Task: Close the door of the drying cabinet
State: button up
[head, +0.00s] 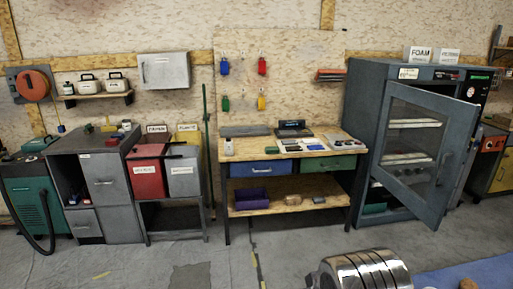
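The drying cabinet (367,125) is a tall dark grey-blue box standing against the back wall at the right in the head view. Its door (396,108), a grey frame around a large glass window, stands partly open, with its right edge swung out from the front. A handle (446,168) is on the door's right side. White-edged shelves (408,158) show through the glass, and a dark green item (374,208) lies low inside. My gripper does not show clearly in this view.
A ribbed metal cylinder, possibly part of me, fills the bottom centre-right. A workbench (342,150) stands left of the cabinet. A blue mat (480,275) lies at the lower right. Grey floor (300,240) is clear before the bench. Labelled boxes (418,54) sit on the cabinet.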

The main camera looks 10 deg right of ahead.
aim_at(464, 114)
jog(key=i, duration=2.2)
jog(key=z, duration=2.05)
jog(key=i, duration=0.4)
jog(key=u, duration=0.05)
